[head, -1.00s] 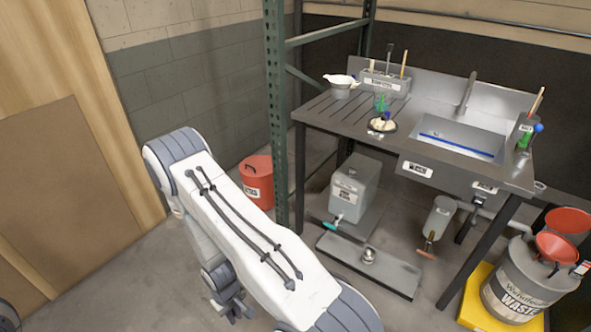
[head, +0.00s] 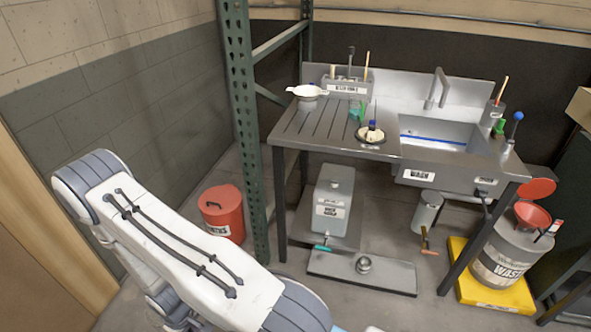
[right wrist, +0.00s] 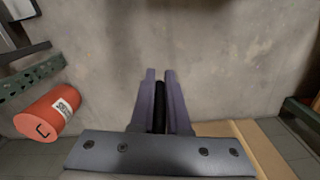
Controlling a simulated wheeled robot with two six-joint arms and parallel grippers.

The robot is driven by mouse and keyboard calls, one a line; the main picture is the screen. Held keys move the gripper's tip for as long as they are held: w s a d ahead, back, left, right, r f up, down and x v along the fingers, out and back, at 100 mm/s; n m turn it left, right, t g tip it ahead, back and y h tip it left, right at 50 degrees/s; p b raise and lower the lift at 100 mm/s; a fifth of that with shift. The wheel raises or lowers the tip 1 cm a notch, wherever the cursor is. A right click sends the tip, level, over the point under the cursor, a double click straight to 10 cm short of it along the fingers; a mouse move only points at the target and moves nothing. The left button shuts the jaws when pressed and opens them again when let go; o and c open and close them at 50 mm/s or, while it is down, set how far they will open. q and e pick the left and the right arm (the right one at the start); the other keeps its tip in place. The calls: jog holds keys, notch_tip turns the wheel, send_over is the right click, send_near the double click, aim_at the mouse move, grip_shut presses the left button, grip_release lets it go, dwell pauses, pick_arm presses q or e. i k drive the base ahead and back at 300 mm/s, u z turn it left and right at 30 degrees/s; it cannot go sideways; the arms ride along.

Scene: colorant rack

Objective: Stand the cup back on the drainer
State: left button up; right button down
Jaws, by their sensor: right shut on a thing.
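The slotted drainer (head: 300,132) is the left part of the metal sink bench. On it stand a grey cup-like vessel (head: 308,104) with a pale wide top and a clear greenish cup (head: 355,112). A small metal cup-shaped thing (head: 363,265) is on the low grey platform under the bench. I cannot tell which of these is the task's cup. In the right wrist view my right gripper (right wrist: 160,74) is shut on a narrow dark thing (right wrist: 159,108), mostly hidden between the fingers. My left gripper is not in view.
The sink basin (head: 438,134) is right of the drainer. A green rack post (head: 247,130) stands left of the bench. A red bucket (head: 222,212) is on the floor beside it. A waste drum (head: 505,262) stands at right on a yellow base. Open floor lies in front.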

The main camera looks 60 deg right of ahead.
aim_at(345, 139)
jog(key=z, duration=0.7)
jog(key=i, duration=0.75)
jog(key=z, duration=0.85)
